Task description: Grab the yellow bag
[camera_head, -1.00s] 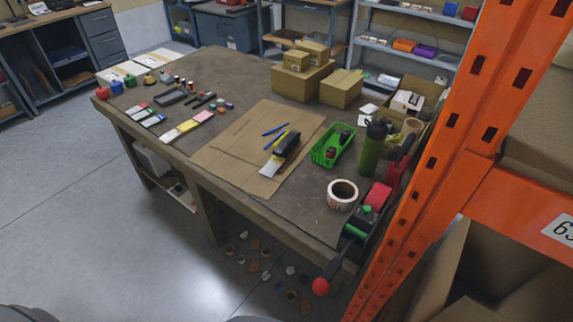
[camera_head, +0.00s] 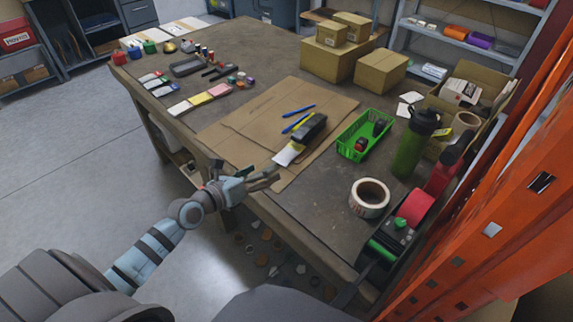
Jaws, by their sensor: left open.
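I cannot make out a clear yellow bag. A pale yellow flat packet (camera_head: 200,99) lies in a row with a white and a pink one on the left part of the workbench (camera_head: 262,72). A black item (camera_head: 309,128) with a yellow edge and a white tip lies on flat cardboard (camera_head: 240,127) at mid-bench. My left gripper (camera_head: 272,178) is open and empty at the bench's near edge, just in front of the cardboard. It is apart from the packets and the black item. My right gripper is not in view.
Right of the cardboard are a green tray (camera_head: 352,154), a green bottle (camera_head: 409,150), a tape roll (camera_head: 369,197) and a red tape dispenser (camera_head: 415,208). Cardboard boxes (camera_head: 335,60) stand at the back. An orange rack (camera_head: 490,225) bounds the right. Floor at left is clear.

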